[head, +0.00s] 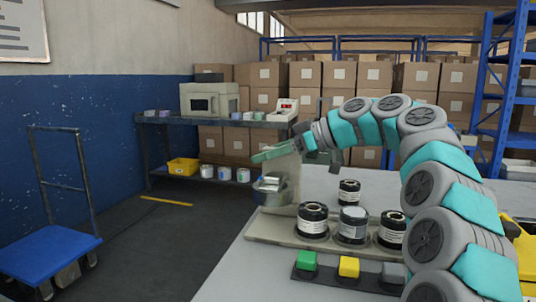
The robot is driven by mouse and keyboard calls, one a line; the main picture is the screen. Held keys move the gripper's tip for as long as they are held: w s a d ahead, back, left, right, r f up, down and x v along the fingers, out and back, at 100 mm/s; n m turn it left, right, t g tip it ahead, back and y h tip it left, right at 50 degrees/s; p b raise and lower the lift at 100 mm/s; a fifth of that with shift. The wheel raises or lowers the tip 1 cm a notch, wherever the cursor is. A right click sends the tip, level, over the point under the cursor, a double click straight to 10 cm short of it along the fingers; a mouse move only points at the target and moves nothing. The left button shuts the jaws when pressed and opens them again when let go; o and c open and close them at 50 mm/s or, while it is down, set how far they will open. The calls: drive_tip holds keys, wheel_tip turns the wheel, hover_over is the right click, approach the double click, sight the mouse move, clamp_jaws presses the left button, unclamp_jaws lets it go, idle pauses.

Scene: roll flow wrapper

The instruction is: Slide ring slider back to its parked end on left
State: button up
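A beige machine post (284,178) stands at the left end of a beige base plate (262,231) on the worktable. A green bar (272,153) lies across the post's top, and a round metal part (270,188) sits low on its left side. I cannot tell for certain which part is the ring slider. My gripper (322,155) is just right of the green bar, at the post's top. Its fingers are small and partly merge with the machine, so contact and opening cannot be told.
Several dark rolls with white labels (352,224) stand on the base plate and behind it. A blue cart (48,250) stands at left. The floor between cart and table is clear.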

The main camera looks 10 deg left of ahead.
drive_tip(key=shift+d, duration=0.1)
drive_tip(key=p+v, duration=0.1)
drive_tip(key=v, duration=0.6)
drive_tip(key=shift+r, duration=0.15)
drive_tip(key=shift+d, duration=0.3)
